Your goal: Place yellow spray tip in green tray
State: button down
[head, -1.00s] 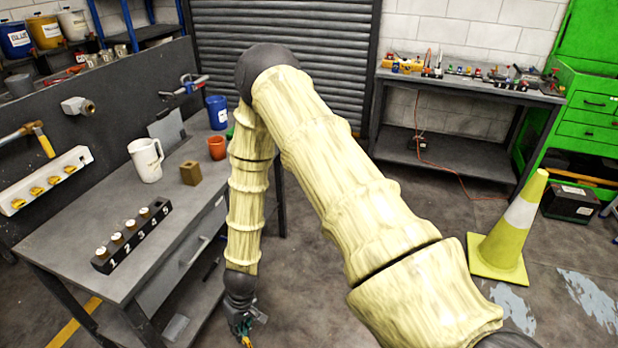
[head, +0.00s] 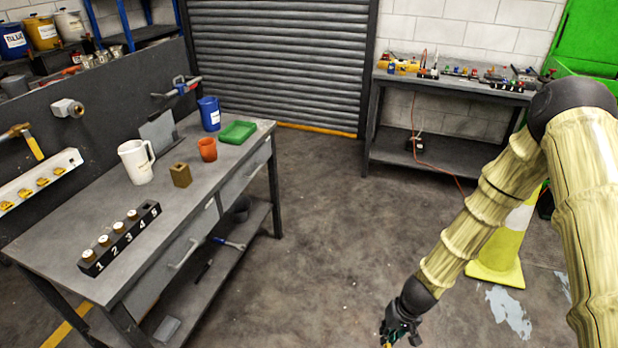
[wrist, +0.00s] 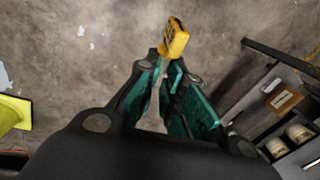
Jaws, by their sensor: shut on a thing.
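My gripper (wrist: 166,62) is shut on the yellow spray tip (wrist: 175,38), which sticks out beyond the fingertips in the wrist view. In the head view my gripper (head: 396,336) hangs low over the floor at the bottom edge, right of the workbench and apart from it; a bit of yellow shows at its end. The green tray (head: 238,132) lies at the far right corner of the workbench (head: 215,175), next to the blue cup and the orange cup. No contents show in it.
The workbench also holds a blue cup (head: 209,113), an orange cup (head: 207,149), a white jug (head: 136,162), a brown block (head: 180,175) and a numbered black rack (head: 120,238). A yellow cone (head: 500,255) stands behind my arm. Floor between bench and arm is clear.

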aim_at(238, 134)
jog(key=z, duration=0.55)
jog(key=i, duration=3.35)
jog(key=u, duration=2.05)
